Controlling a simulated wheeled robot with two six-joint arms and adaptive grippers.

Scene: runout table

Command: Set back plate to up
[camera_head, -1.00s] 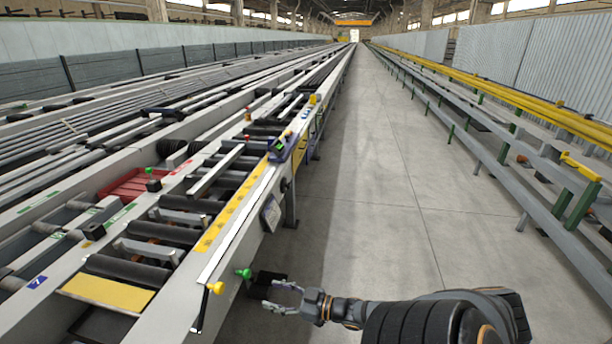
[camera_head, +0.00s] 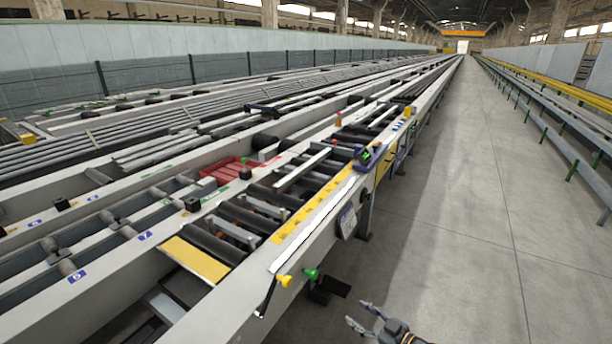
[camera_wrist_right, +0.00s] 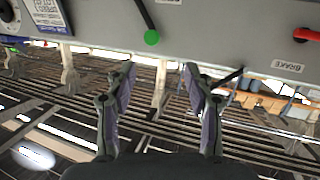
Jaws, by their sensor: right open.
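No part is readably marked as the back plate. In the head view a lever with a green knob (camera_head: 311,274) and one with a yellow knob (camera_head: 285,281) stand at the near side of the runout table (camera_head: 310,243). My right gripper (camera_head: 358,312) is open and empty at the bottom, to the right of and below the knobs, apart from them. In the right wrist view my open fingers (camera_wrist_right: 160,70) point at the table's side panel. A green-knobbed lever (camera_wrist_right: 152,37) hangs ahead, between and beyond the fingertips. My left gripper is out of view.
A red handle (camera_wrist_right: 307,35) sits at the right of the panel near a BRAKE label (camera_wrist_right: 288,66). A dark pedal-like piece (camera_head: 330,287) is below the green knob. The grey floor aisle (camera_head: 460,230) to the right is clear.

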